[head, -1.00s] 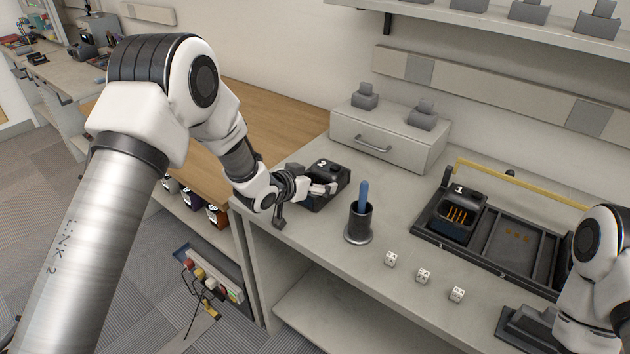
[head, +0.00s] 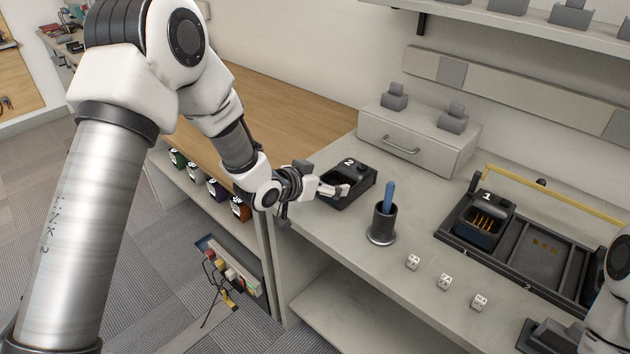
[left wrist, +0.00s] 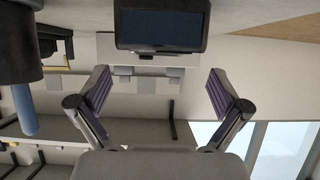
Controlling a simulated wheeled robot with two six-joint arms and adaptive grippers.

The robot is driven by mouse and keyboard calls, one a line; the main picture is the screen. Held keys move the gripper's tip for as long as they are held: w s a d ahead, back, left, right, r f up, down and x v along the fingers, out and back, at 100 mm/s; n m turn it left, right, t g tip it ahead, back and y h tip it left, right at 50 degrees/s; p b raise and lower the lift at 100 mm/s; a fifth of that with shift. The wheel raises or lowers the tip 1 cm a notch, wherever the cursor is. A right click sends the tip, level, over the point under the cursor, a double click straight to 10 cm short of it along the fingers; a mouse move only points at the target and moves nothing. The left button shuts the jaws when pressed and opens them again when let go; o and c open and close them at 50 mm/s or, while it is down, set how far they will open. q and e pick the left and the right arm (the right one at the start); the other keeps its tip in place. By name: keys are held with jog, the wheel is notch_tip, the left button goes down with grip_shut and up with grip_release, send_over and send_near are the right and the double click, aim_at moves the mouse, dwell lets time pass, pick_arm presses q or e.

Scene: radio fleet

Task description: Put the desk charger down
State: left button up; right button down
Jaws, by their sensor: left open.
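The black desk charger marked 2 (head: 364,187) stands on the grey counter (head: 335,237), left of a dark cup. My left gripper (head: 342,189) is at its near left side, with the fingers in front of it. In the left wrist view the charger (left wrist: 162,30) appears at the top, beyond the two spread fingers (left wrist: 158,84). The space between the fingers is empty.
The dark cup (head: 382,232) holds a blue stick (head: 389,195). Three white dice lie nearby, the middle one (head: 445,282) among them. A dark tray (head: 462,250) holds charger 1 (head: 484,222); its neighbouring compartment is empty. A drawer box (head: 418,140) stands behind.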

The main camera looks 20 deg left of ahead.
pick_arm(q)
jog(key=v, duration=0.5)
jog(key=shift+s+a+r, duration=0.1)
jog(key=shift+s, duration=0.15)
dwell(1.2)
